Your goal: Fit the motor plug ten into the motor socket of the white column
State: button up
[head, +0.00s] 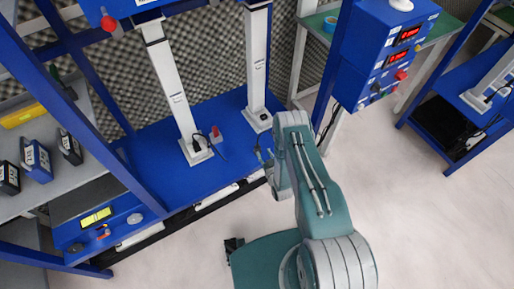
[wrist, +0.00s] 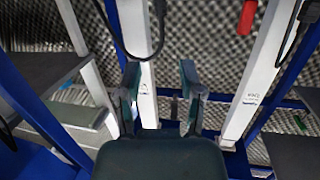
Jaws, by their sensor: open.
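Two white columns stand on a blue bench in the head view, a left one (head: 172,88) and a right one (head: 257,60). A black plug (head: 197,143) sits at the left column's foot, and another (head: 264,117) at the right column's foot. I cannot tell which is plug ten. My gripper (head: 265,156) is over the bench's front edge, below the right column. In the wrist view my gripper (wrist: 160,88) is open and empty, its two fingers apart. White columns (wrist: 264,70) rise beyond it, with a black cable (wrist: 142,57) looping above the fingers. The sockets are not clear.
A blue control box (head: 385,50) is at the right. A shelf at the left holds several blue-black boxes (head: 36,160). The pale floor (head: 400,200) at the right is clear.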

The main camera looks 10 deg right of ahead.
aim_at(257, 146)
jog(key=x, duration=0.8)
jog(key=shift+w+a+r, duration=0.1)
jog(key=shift+w, duration=0.05)
grip_shut()
